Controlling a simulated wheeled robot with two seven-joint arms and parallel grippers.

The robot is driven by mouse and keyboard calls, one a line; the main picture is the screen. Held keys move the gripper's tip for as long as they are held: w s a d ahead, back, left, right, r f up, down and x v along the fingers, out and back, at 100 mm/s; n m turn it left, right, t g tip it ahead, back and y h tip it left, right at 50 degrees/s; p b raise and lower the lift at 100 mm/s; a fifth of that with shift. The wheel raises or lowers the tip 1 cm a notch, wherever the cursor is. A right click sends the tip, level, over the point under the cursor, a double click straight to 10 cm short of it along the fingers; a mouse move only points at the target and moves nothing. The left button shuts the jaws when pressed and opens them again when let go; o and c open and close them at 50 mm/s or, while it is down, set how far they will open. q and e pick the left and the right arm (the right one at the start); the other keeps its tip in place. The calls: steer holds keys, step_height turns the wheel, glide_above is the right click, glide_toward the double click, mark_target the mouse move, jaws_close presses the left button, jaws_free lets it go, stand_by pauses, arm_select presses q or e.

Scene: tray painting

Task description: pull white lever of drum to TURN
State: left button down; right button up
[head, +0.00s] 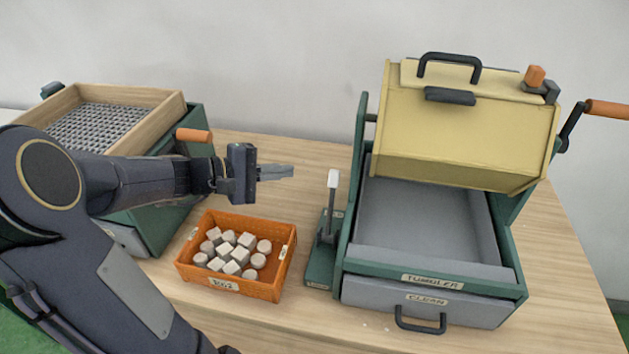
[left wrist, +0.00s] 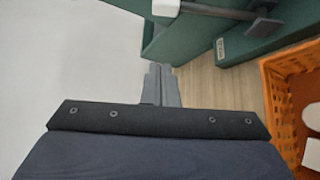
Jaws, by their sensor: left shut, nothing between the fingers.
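The lever (head: 332,180) stands upright on a green base at the left side of the tumbler, with a white grip on a grey stem. The yellow drum (head: 465,135) hangs in the green frame (head: 358,160) above a grey tray. My left gripper (head: 291,171) is shut and empty, pointing right, a short gap left of the white grip and not touching it. In the left wrist view the shut fingers (left wrist: 160,72) point up the picture, and the white grip (left wrist: 166,7) shows at the top edge, apart from them. My right gripper is not in view.
An orange crate (head: 228,283) of pale blocks sits on the table below my left gripper. A green box with a wooden-framed screen (head: 160,115) stands left, partly behind my arm. The drum's orange-handled crank (head: 605,109) is at right. Bare table lies behind the crate.

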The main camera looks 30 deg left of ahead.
mark_target(331, 204)
arm_select(q)
steer(key=shift+w+d, duration=0.1)
steer(key=shift+d, duration=0.05)
steer(key=w+d, duration=0.3)
steer(key=d, duration=0.4)
steer(key=shift+w+f+p, duration=0.4)
steer(key=shift+p, duration=0.05)
stand_by(0.4)
